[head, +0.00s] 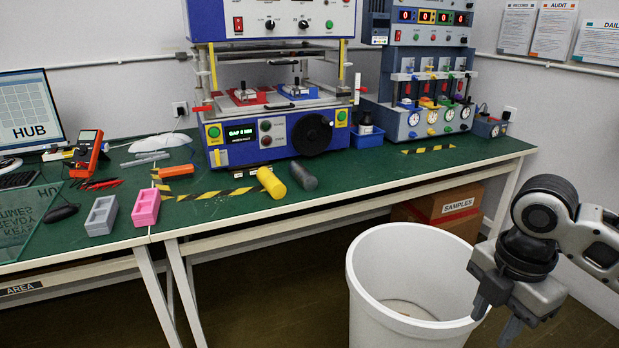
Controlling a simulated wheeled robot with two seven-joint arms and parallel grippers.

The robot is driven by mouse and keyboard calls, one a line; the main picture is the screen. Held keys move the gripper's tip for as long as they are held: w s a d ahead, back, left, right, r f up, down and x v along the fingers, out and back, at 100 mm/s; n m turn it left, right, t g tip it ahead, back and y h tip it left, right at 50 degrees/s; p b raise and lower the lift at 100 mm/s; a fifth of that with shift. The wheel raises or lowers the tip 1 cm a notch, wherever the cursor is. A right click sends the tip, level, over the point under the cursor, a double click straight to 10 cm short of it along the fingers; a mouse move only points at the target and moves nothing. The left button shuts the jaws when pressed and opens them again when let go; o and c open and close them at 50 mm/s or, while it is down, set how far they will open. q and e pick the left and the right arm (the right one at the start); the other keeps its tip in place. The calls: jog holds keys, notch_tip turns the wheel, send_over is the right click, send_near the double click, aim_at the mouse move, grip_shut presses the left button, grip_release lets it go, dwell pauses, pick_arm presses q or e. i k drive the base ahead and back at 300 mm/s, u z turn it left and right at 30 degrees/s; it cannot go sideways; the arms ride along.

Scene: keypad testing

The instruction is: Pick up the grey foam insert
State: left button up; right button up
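The grey foam insert (101,216) appears to be the grey block with two recesses in its top. It lies on the green bench top near the front edge at the left, beside a similar pink block (146,207). My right gripper (494,325) is at the lower right, pointing down, with its two fingers apart and nothing visible between them. It is in front of the white bin's right side, far to the right of the grey block. My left gripper is not in view.
The green bench (230,180) carries a blue test press (265,135) in the middle. Yellow (271,183) and dark grey (303,175) cylinders and an orange piece (176,171) lie before it. A multimeter (88,150) stands left. A white bin (370,285) stands before the bench.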

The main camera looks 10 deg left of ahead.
aim_at(102, 218)
jog(key=u, duration=0.7)
jog(key=i, duration=2.05)
jog(key=u, duration=1.9)
jog(key=i, duration=0.45)
jog(key=u, duration=0.45)
